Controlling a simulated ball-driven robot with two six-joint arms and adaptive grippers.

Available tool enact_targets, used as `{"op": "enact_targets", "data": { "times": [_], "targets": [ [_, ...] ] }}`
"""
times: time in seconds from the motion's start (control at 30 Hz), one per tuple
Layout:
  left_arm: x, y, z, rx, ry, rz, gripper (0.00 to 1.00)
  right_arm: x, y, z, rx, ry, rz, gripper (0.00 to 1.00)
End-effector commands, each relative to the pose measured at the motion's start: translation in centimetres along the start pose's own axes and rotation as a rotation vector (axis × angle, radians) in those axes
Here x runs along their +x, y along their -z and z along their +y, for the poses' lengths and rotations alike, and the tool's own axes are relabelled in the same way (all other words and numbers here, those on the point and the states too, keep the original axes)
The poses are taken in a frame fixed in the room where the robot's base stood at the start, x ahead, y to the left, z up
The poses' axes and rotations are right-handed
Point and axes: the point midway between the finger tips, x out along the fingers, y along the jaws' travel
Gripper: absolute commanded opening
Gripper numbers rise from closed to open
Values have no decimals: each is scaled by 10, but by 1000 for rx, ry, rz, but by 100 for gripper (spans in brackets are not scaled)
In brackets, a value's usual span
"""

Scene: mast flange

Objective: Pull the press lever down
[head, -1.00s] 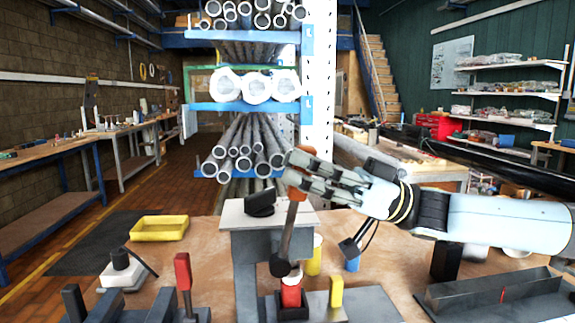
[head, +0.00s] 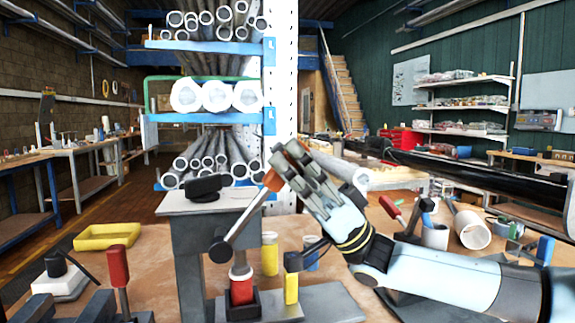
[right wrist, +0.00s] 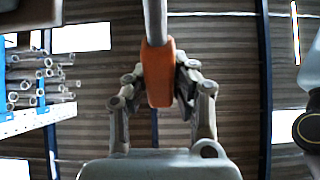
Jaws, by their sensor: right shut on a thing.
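The press (head: 215,205) stands on the workbench in the head view, with a grey top and column. Its lever (head: 243,218) is a grey rod that rises from a dark round hub, tilted up to the right at about mid-slant. The lever's orange grip (head: 272,181) is at its upper end. My right gripper (head: 280,172) is shut on the orange grip, and its fingers partly hide it. In the right wrist view the orange grip (right wrist: 158,75) lies between both fingers. A red cylinder (head: 241,287) sits in a black holder below the hub. My left gripper is not in view.
A yellow tray (head: 107,236) lies at the left. Yellow cylinders (head: 270,254) stand right of the press. A red-handled upright (head: 118,267) is at the front left. White cups (head: 472,230) and tools are at the right. A pipe rack (head: 215,95) stands behind.

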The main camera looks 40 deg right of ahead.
Motion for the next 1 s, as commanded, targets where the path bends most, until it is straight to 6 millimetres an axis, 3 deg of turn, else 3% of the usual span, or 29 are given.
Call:
{"op": "enact_targets", "data": {
  "times": [0.27, 0.3, 0.5, 0.8, 1.0],
  "targets": [
    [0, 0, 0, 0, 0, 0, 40, -3, -2, 0, 3, -4, -3, 0],
    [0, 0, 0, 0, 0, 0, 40, -3, -2, 0, 3, -5, -3, 25],
    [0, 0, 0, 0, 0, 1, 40, -2, -1, 0, 2, -3, -3, 48],
    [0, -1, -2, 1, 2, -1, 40, -6, -1, 0, 2, -3, -3, 48],
    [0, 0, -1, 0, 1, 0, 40, -38, -2, 0, 2, -6, -6, 48]
  ]
}}
